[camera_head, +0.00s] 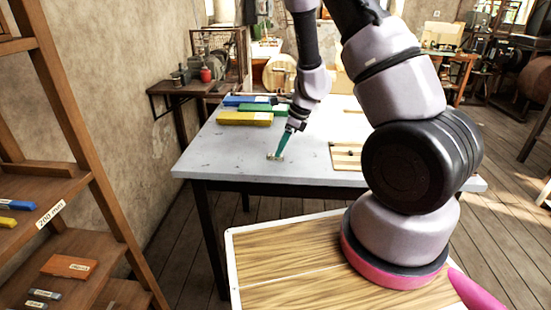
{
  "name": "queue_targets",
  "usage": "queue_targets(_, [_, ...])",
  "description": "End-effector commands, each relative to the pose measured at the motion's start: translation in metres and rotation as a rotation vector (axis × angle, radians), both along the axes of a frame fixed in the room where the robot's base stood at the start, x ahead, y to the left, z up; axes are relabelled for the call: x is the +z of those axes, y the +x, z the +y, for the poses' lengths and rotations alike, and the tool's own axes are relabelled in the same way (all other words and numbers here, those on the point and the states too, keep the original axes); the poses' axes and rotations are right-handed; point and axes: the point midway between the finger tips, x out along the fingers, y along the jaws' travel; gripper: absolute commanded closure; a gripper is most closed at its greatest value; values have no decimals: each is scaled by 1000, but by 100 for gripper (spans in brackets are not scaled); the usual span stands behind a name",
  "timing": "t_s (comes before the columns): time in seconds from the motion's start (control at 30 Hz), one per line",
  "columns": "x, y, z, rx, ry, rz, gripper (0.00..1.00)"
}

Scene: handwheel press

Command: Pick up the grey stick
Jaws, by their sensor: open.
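My gripper (279,153) points down over the pale table (225,160), with teal fingers that look open. Its tips are at or just above a small object (274,157) with a pale label, near the table's front edge. That object's colour is hard to make out, and I cannot tell whether the fingers touch it. Two small grey pieces with labels lie on the lower shelf at the left, one (44,294) behind the other (36,304). I cannot tell which of these is the grey stick.
Blue (245,101), green (262,108) and yellow (245,118) sticks lie at the table's back left. A wooden board (346,156) lies on the right. The wooden shelf rack (85,160) at the left holds an orange-brown block (69,266). The table's front left is clear.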

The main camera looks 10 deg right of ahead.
Motion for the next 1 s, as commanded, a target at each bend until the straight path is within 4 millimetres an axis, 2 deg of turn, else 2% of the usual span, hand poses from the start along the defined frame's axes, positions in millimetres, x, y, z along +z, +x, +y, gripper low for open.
queue_targets(0.1, [-17,3,6,1,0,2,43])
queue_targets(0.2, [-24,4,9,0,0,1,43])
queue_targets(0.43, [-25,5,10,1,1,-1,43])
queue_targets(0.47, [-25,5,10,1,1,-1,46])
queue_targets(0.6, [-25,5,10,1,1,-1,100])
queue_targets(1.0, [-22,5,10,1,0,-2,100])
